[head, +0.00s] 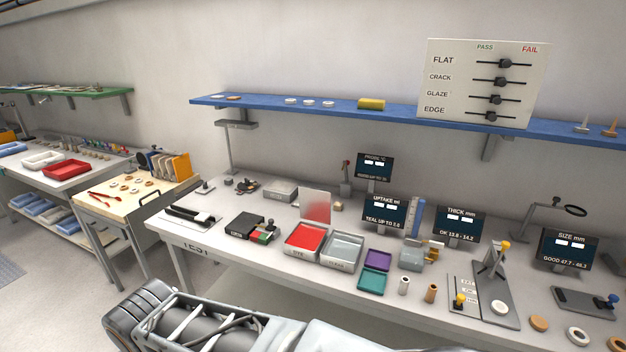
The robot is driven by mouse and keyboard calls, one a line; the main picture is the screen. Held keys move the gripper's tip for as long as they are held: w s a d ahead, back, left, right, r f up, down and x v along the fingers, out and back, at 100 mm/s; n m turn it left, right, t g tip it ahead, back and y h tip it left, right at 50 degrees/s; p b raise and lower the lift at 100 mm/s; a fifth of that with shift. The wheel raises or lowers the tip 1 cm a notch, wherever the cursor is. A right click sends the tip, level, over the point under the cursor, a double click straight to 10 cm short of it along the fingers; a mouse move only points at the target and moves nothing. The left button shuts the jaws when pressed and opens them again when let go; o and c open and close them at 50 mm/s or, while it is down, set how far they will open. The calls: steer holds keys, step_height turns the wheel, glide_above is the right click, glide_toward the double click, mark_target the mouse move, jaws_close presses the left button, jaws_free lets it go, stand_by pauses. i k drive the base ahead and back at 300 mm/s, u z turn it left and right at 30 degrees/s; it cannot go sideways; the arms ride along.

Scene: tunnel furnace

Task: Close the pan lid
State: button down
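A shallow pan with red contents (290,252) stands on the long workbench, left of a grey pan (332,264). A pale, red-tinted panel (316,205) stands upright at the red pan's back edge and looks like its raised lid. The red inside of the pan is uncovered. I cannot tell whether the panel is hinged to it. My gripper is not in view; only part of my arm shows along the bottom edge.
Purple and teal trays (375,281) lie right of the pans. Left is a dark box (241,226) with small coloured blocks. Behind stand display screens (384,214) under a blue shelf (258,105). A wooden-topped table (118,205) stands to the left.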

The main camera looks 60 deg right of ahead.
mark_target(314, 203)
steer(key=z, duration=0.75)
steer(key=i, duration=0.9)
steer(key=z, duration=1.05)
